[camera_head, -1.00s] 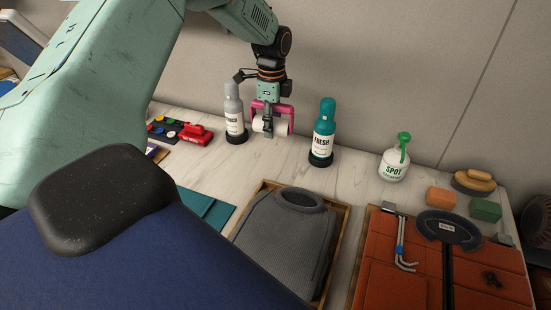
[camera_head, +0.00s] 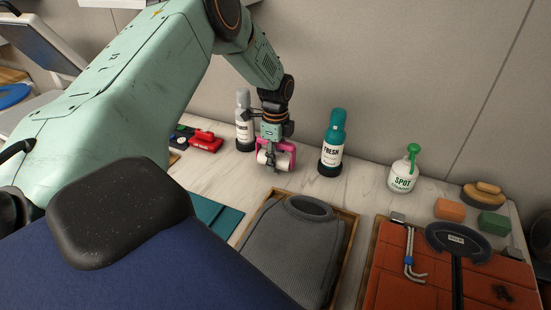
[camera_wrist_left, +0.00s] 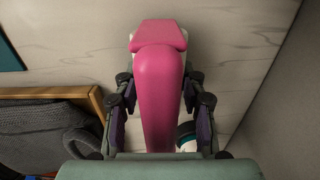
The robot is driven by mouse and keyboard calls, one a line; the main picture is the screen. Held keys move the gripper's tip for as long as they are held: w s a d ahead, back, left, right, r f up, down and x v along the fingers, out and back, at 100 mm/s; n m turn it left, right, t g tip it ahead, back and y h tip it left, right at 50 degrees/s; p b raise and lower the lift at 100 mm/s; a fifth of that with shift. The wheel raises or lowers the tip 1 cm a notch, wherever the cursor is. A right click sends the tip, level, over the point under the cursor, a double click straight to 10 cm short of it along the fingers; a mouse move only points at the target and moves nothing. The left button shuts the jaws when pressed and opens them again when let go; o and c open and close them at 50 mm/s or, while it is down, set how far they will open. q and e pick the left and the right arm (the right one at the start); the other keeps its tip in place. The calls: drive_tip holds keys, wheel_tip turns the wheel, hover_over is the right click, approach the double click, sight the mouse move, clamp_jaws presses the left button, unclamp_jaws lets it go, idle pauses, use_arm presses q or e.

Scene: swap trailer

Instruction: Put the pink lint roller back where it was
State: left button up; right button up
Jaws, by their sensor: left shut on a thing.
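My left gripper (camera_head: 271,160) is shut on the pink lint roller (camera_head: 290,148), with its white roll at the lower front. The roller is between the grey bottle (camera_head: 244,124) and the teal FRESH bottle (camera_head: 332,145), slightly nearer me than both. It is at or just above the pale counter (camera_head: 215,178); I cannot tell whether it touches. In the left wrist view the pink handle (camera_wrist_left: 160,85) lies between the two fingers, with part of the white roll showing behind it. My right gripper is not in view.
A wooden tray (camera_head: 351,232) with a grey knitted garment (camera_head: 290,245) lies in front. A white SPOT bottle (camera_head: 403,173), sponges and a brush (camera_head: 484,194) stand to the right. A red clamp-like item (camera_head: 206,141) is left of the grey bottle. Counter around the FRESH bottle is clear.

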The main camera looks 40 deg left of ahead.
use_arm(q)
drive_tip(key=shift+w+f, duration=0.4)
drive_tip(key=shift+w, duration=0.1)
drive_tip(key=o, duration=0.9)
drive_tip(key=shift+f, duration=0.1)
drive_tip(key=shift+o, duration=1.4)
drive_tip(key=shift+s+a+r, duration=0.1)
drive_tip(key=shift+s+r, duration=0.1)
drive_tip(key=shift+o, duration=0.2)
drive_tip(key=shift+s+r, duration=0.15)
drive_tip(key=shift+w, duration=0.35)
wheel_tip(320, 180, up, 11)
drive_tip(key=shift+p, duration=0.35)
drive_tip(key=shift+s+r, duration=0.3)
drive_tip(key=shift+r, duration=0.15)
